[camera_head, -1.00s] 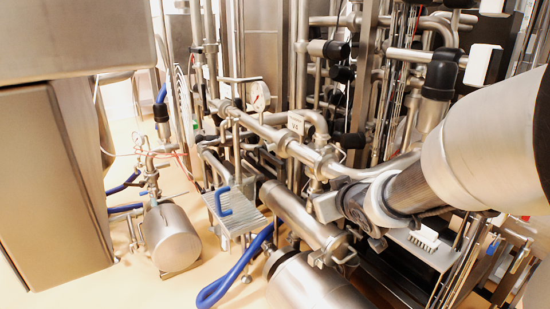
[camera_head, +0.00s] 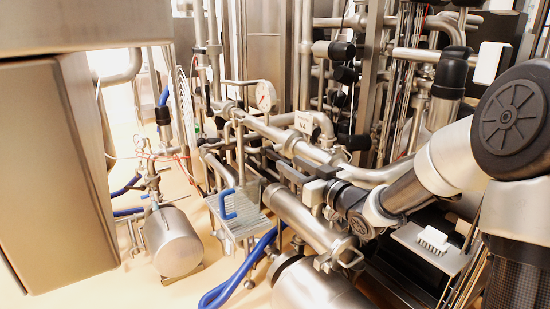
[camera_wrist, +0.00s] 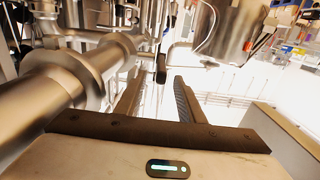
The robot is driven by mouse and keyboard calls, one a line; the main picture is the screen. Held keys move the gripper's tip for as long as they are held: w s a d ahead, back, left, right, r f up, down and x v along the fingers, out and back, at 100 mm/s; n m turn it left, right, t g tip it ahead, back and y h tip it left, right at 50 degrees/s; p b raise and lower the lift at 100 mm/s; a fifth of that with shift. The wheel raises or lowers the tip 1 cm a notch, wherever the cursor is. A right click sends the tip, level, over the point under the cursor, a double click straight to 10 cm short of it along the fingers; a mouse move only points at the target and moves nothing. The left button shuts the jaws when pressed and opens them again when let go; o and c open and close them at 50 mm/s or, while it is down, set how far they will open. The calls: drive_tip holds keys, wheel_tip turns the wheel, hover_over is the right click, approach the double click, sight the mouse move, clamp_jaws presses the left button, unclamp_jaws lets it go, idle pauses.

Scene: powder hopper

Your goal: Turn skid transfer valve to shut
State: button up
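My gripper (camera_head: 292,164) is among the skid pipes, right of the blue handle (camera_head: 229,203), with its dark fingers pointing left. The wrist view shows the two fingers of my gripper (camera_wrist: 160,80) spread apart with nothing pressed between them. A dark-tipped lever or grip (camera_wrist: 161,68) shows beyond the gap between the fingertips, seemingly untouched. I cannot tell for sure that it is the transfer valve's handle. A white tag reading V4 (camera_head: 304,122) hangs on the pipework above my gripper. The valve body and its position are not clear.
A thick steel pipe (camera_wrist: 85,72) runs close to the left finger in the wrist view. A pressure gauge (camera_head: 265,97) stands above the pipes. A steel cylinder (camera_head: 173,242) and a blue hose (camera_head: 235,280) are lower left. A white brush (camera_head: 433,239) lies on a shelf at right.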

sight(275, 153)
drive_tip(key=b+x, duration=0.1)
drive_tip(key=x, duration=0.7)
drive_tip(key=shift+w+a, duration=0.25)
drive_tip(key=shift+w, duration=0.05)
clamp_jaws()
